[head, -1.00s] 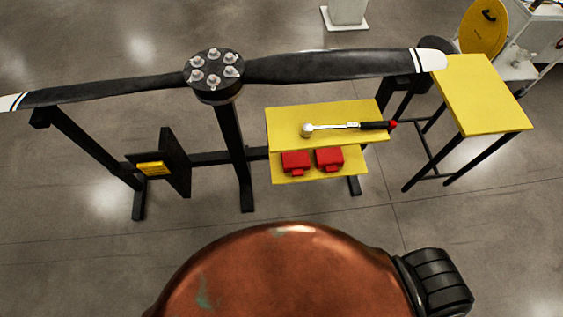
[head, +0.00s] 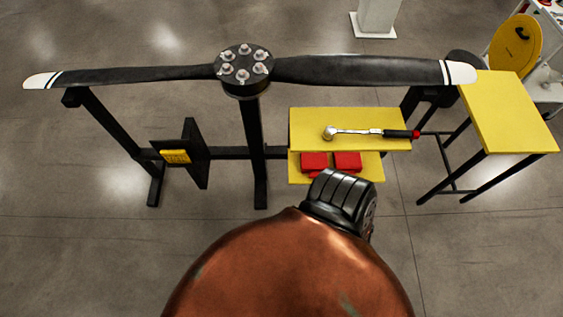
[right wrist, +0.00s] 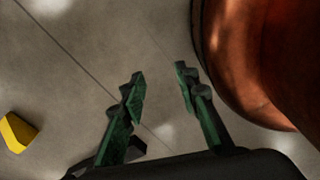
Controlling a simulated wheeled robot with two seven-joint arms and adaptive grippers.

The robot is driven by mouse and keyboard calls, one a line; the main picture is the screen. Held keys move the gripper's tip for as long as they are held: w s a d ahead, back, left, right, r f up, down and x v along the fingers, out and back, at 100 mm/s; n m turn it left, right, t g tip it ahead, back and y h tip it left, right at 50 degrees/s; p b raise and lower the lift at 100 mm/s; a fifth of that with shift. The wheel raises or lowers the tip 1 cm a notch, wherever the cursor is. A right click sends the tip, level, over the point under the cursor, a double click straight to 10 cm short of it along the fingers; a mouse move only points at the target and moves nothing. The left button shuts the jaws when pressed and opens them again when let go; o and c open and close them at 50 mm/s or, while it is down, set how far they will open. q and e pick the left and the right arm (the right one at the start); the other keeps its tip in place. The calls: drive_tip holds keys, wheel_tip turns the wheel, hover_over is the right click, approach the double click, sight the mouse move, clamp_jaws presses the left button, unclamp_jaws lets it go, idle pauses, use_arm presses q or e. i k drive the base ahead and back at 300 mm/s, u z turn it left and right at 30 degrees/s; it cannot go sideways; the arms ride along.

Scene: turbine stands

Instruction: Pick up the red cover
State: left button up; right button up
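Two red covers lie side by side on the lower yellow shelf of the stand in the head view: a left red cover (head: 314,162) and a right red cover (head: 347,161). A black part of my arm partly hides the front of that shelf. My right gripper (right wrist: 160,88) shows in the right wrist view, its two green fingers apart with nothing between them, above bare floor. No red cover shows in the right wrist view. My left gripper is not seen in either view.
A wrench (head: 360,132) lies on the upper yellow shelf (head: 305,115). A black propeller (head: 350,70) spans the stand above. A yellow table (head: 505,110) stands at the right. My copper body fills the bottom middle. Floor in front is clear.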

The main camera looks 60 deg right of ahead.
sight(311, 163)
drive_tip(key=u, duration=0.1)
drive_tip(key=i, duration=1.6)
drive_tip(key=z, duration=2.75)
